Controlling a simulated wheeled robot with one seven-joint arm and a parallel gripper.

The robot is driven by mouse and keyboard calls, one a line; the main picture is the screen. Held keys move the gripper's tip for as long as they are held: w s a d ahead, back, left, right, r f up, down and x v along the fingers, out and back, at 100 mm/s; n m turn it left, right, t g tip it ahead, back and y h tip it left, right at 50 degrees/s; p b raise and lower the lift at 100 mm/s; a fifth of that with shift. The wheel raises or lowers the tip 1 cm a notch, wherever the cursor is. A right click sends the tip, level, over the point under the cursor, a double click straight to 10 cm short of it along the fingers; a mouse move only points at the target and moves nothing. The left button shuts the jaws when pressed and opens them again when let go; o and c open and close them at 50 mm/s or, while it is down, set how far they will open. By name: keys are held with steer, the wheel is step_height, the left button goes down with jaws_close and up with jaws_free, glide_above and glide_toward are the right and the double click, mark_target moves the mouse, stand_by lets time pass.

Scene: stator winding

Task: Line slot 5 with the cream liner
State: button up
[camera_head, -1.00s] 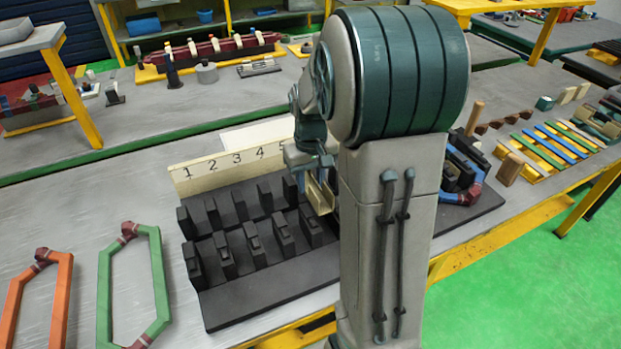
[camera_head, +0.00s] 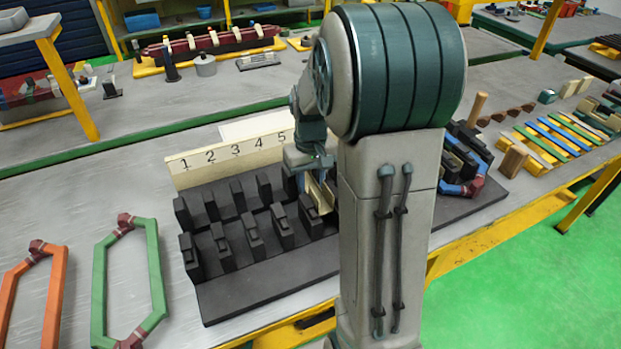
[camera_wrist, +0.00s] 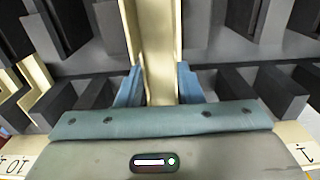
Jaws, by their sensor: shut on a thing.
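The slotted black block (camera_head: 270,285) lies on the near bench, with two rows of upright dark posts. A cream board with printed numbers (camera_head: 230,155) stands behind it; 1 to 5 are readable and my arm hides the rest. My gripper (camera_wrist: 158,85) is shut on the cream liner (camera_wrist: 158,35), a trough-shaped strip, which also shows in the head view (camera_head: 319,192). The liner is close by the posts at the right of 5, in line with the gap between posts in the wrist view. I cannot tell whether it touches the slot floor.
Other cream pieces (camera_wrist: 38,80) show among the posts at left in the wrist view. A green coil (camera_head: 158,275) and an orange coil (camera_head: 50,310) lie left of the block. A blue and red coil (camera_head: 462,189) is at its right end. Coloured strips (camera_head: 555,145) lie farther right.

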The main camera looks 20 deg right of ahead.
steer(key=shift+f+b, duration=1.25)
steer(key=shift+f, duration=0.5)
steer(key=shift+f+b, duration=0.35)
steer(key=shift+f, duration=0.15)
stand_by(0.3)
steer(key=o, duration=0.9)
steer(key=shift+c, duration=0.2)
steer(key=shift+r, duration=0.25)
steer(key=shift+r+p, duration=0.4)
steer(key=shift+p, duration=0.1)
steer(key=shift+r, duration=0.2)
steer(key=shift+r+p, duration=2.95)
steer(key=shift+r, duration=0.75)
